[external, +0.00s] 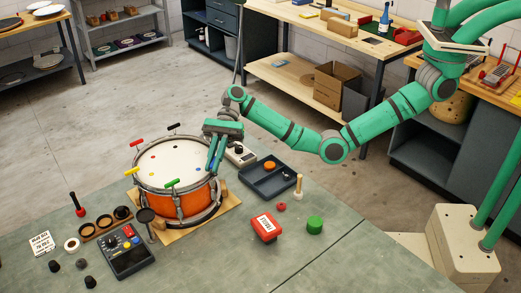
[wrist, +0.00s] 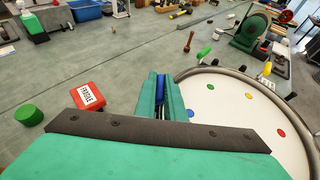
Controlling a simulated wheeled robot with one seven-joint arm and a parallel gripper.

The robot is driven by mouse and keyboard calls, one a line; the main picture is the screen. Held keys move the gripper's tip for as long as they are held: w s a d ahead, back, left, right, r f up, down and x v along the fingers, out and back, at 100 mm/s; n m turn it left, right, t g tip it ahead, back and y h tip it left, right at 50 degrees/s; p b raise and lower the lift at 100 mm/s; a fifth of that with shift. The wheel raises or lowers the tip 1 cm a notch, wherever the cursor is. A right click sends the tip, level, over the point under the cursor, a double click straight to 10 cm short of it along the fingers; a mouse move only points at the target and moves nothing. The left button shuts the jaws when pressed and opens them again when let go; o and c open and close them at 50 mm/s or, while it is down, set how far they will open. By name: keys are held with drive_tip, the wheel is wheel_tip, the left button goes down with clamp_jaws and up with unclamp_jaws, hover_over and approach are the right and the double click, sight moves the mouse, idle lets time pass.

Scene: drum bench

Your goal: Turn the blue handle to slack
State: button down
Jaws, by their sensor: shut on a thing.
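The drum (external: 175,203) has an orange shell, a white head (wrist: 225,105) with coloured dots, and coloured T-handles around its rim. My gripper (external: 215,158) points down at the drum's right rim. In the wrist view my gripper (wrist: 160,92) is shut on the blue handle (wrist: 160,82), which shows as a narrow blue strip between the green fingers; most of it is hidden. A blue dot (wrist: 190,114) on the head lies beside the fingers. The green handle (external: 172,183), red handle (external: 137,143) and black handle (external: 173,126) stand free on the rim.
A dark tray (external: 268,180), a red box (external: 266,227) and a green cylinder (external: 315,224) stand right of the drum. A control box (external: 125,252) and small parts lie at the front left. The bench's front right is clear.

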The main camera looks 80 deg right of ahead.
drive_tip(key=shift+n+g, duration=1.5)
drive_tip(key=shift+g, duration=0.2)
drive_tip(key=shift+n+g, duration=0.3)
drive_tip(key=shift+g, duration=0.1)
drive_tip(key=c, duration=1.8)
unclamp_jaws()
drive_tip(key=shift+c, duration=0.2)
drive_tip(key=v, duration=1.1)
